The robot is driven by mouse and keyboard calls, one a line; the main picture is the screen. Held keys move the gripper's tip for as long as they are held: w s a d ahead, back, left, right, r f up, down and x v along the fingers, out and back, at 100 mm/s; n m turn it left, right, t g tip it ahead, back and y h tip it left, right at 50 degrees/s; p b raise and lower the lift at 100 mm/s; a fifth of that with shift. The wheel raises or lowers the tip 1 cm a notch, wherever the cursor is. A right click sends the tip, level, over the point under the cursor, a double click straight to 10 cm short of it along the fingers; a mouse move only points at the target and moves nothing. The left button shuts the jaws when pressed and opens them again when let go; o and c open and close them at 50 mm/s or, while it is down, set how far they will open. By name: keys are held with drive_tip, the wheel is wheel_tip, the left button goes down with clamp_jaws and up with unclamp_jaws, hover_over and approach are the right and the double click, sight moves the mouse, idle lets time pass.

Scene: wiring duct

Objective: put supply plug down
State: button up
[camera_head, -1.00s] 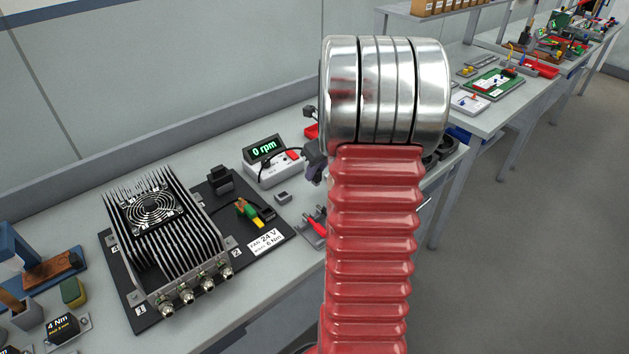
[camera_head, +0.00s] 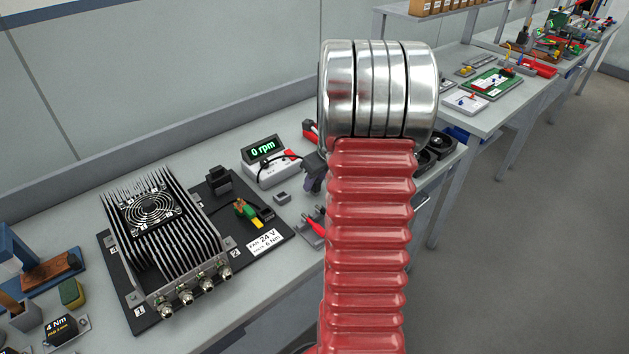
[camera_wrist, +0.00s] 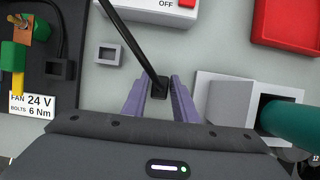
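The supply plug (camera_wrist: 160,86) is a small black block on a black cable in the wrist view. It sits between the purple fingertips of my gripper (camera_wrist: 160,98), which appear closed against its sides. The cable runs up to the white supply box (camera_wrist: 150,10), marked OFF. In the head view my gripper (camera_head: 313,181) is partly hidden behind my red arm, right of the supply box (camera_head: 272,171). A small grey square holder (camera_wrist: 108,54) stands left of the plug; it also shows in the head view (camera_head: 282,197). The plug's height above the bench is unclear.
A black board with a finned heat sink (camera_head: 155,222) and a FAN 24 V label (camera_wrist: 31,105) lies to the left. A red tray (camera_wrist: 288,22) is at upper right. A grey block (camera_wrist: 225,98) and teal cylinder (camera_wrist: 295,125) stand close on the right.

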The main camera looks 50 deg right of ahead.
drive_tip(key=shift+o, duration=1.2)
drive_tip(key=v, duration=1.2)
drive_tip(key=shift+a, duration=0.1)
drive_tip(key=a+r+n, duration=0.4)
drive_tip(key=a+n, duration=0.5)
drive_tip(key=a, duration=0.2)
drive_tip(key=a+r+n, duration=0.3)
drive_tip(key=a+n, duration=0.5)
drive_tip(key=a, duration=0.4)
drive_tip(key=s+a+n+t, duration=0.1)
drive_tip(key=s+a+n, duration=1)
drive_tip(key=a+n, duration=0.4)
drive_tip(key=n, duration=0.5)
drive_tip(key=shift+s+a, duration=0.3)
